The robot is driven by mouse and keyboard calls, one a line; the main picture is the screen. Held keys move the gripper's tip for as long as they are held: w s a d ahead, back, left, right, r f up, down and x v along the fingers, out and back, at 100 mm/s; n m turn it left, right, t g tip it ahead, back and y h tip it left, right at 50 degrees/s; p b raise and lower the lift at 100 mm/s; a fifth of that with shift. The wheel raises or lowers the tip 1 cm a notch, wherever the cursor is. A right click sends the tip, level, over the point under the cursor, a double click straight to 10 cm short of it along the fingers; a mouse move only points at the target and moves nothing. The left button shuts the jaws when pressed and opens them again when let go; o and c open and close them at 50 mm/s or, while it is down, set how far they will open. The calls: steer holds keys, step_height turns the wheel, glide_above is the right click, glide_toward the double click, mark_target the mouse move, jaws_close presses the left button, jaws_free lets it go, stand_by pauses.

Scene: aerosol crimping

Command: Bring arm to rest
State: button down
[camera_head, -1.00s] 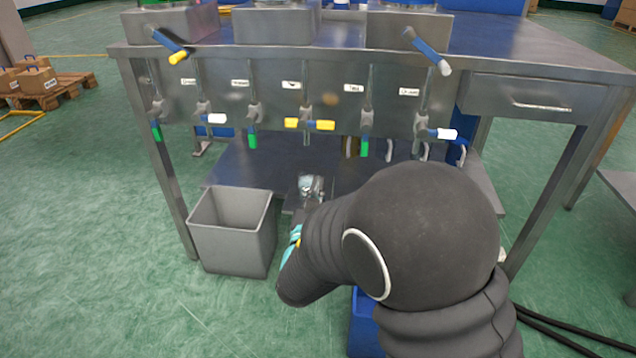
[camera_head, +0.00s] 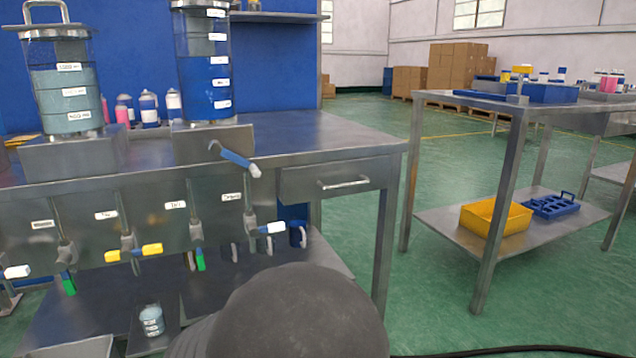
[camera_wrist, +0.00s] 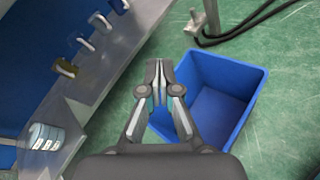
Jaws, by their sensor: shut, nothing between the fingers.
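My gripper (camera_wrist: 159,88) shows in the wrist view with its two fingers together and nothing between them. It is over the near left edge of an empty blue bin (camera_wrist: 228,95) on the floor. In the head view the gripper is hidden; only my dark arm shows at the bottom centre, in front of the steel workbench (camera_head: 335,185). A small light-coloured labelled cylinder (camera_head: 151,320) stands on the bench's lower shelf, apart from my gripper. It also shows at the left of the wrist view (camera_wrist: 46,137).
Valve handles, such as a blue one (camera_head: 238,161), stick out from the bench front. A second table (camera_head: 513,125) stands at the right with a yellow crate (camera_head: 496,218) on its lower shelf. Black cables (camera_head: 500,350) lie on the floor. Green floor between the tables is clear.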

steer(key=s+d+r+m+g+y+p, duration=0.15)
steer(key=s+d+r+m+g, duration=0.25)
steer(key=s+d+m+g, duration=0.4)
steer(key=s+d+r+m+g+p, duration=0.3)
steer(key=s+d+m, duration=0.3)
steer(key=d+m, duration=0.45)
steer(key=s+d+r+m+t+y+p, duration=0.1)
steer(key=s+d+r+m+p, duration=0.1)
steer(key=d+r+m, duration=0.2)
steer(key=s+d+r+m+t+y+p, duration=0.2)
steer(key=d+r, duration=0.4)
steer(key=r, duration=0.5)
steer(key=shift+s+r+m+p, duration=0.2)
steer(key=shift+m+p, duration=0.35)
steer(key=shift+m, duration=0.7)
steer(key=shift+y, duration=0.25)
